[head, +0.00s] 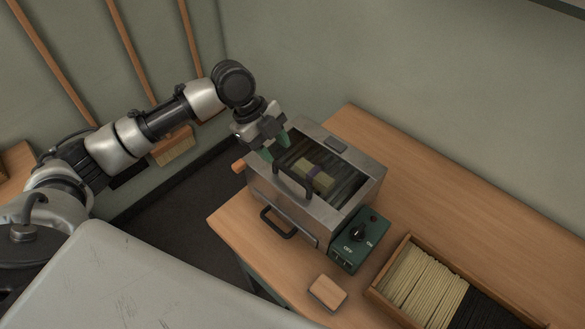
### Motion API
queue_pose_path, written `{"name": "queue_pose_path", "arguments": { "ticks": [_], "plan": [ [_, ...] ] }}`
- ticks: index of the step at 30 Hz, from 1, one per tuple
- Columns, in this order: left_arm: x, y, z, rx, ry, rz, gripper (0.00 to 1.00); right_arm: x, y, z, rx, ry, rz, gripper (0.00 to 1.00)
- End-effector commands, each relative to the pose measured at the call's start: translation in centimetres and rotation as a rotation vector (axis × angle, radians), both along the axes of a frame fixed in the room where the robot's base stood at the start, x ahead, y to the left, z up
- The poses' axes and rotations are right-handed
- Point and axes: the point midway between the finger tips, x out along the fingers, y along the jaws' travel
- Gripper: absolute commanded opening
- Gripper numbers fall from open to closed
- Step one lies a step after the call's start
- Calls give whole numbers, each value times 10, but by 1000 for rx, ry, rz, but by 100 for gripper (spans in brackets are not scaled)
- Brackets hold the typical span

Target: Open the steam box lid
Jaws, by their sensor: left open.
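The steam box (285,212) is a grey metal box on the wooden bench. A dark arched handle (291,182) stands at the front of its top, and a second dark handle (278,223) is on its front face. My left gripper (273,150) is open, with green fingertips, at the box's left rim, behind and left of the top handle. It appears empty. My right gripper is out of view.
A green control box (358,240) with a black knob adjoins the steam box's right side. A wooden tray (405,308) of pale and dark bristles lies at lower right. A small wooden block (327,293) lies in front. The bench (440,190) behind the tray is clear.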

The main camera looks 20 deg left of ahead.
Motion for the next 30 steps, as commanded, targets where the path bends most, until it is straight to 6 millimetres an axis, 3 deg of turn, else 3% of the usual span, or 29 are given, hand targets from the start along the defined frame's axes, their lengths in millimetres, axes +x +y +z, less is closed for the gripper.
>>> {"name": "queue_pose_path", "arguments": {
  "ticks": [4, 12, 24, 26, 30],
  "plan": [
    [0, -15, -26, -3, 4, -2, 42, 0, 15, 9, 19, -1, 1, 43],
    [2, -31, -63, -2, 1, 1, 42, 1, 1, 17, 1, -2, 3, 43],
    [3, -35, -73, 0, -1, 0, 42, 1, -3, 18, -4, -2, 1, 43],
    [3, -35, -73, 0, -1, 0, 36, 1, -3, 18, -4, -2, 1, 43],
    [3, -35, -72, 0, -1, 0, 15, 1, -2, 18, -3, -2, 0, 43]
  ]
}}
